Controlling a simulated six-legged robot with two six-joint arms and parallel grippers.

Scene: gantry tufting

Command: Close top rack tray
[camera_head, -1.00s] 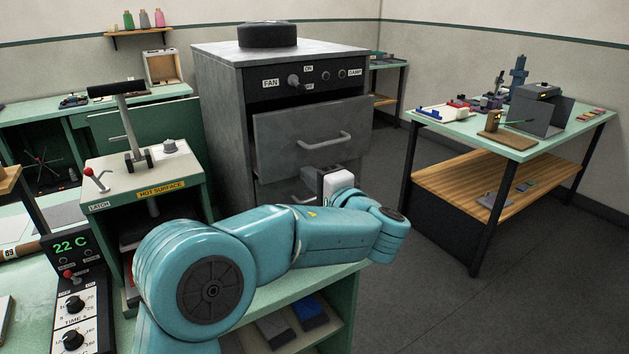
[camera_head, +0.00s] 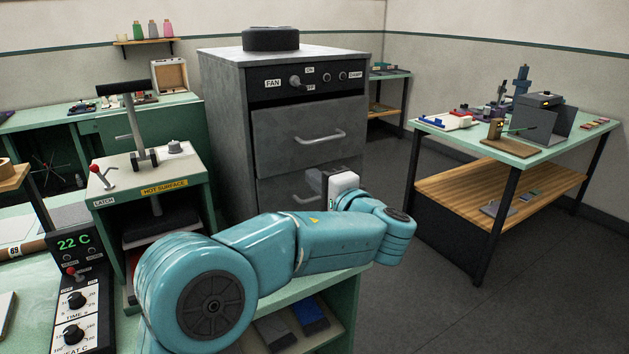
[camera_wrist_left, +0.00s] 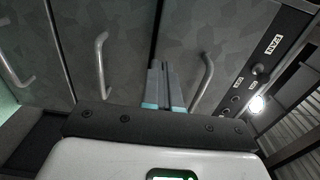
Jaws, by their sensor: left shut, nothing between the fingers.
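The top rack tray (camera_head: 285,128) is the upper grey drawer of the grey cabinet, with a curved bar handle (camera_head: 322,138). Its front looks about flush with the cabinet. In the left wrist view the cabinet appears turned sideways, with the top tray's handle (camera_wrist_left: 205,82) just right of my fingers. My left gripper (camera_wrist_left: 158,68) is shut and empty, its tips in front of the cabinet near the seam below the top tray. Whether they touch it I cannot tell. In the head view its fingers are hidden behind my wrist. My right gripper is not in view.
A lower drawer with its own handle (camera_wrist_left: 100,65) is below the top tray. A control panel (camera_head: 310,82) with a fan knob is above it. A hot-surface press (camera_head: 150,190) stands left. A green-topped table (camera_head: 520,145) stands right, with clear floor between.

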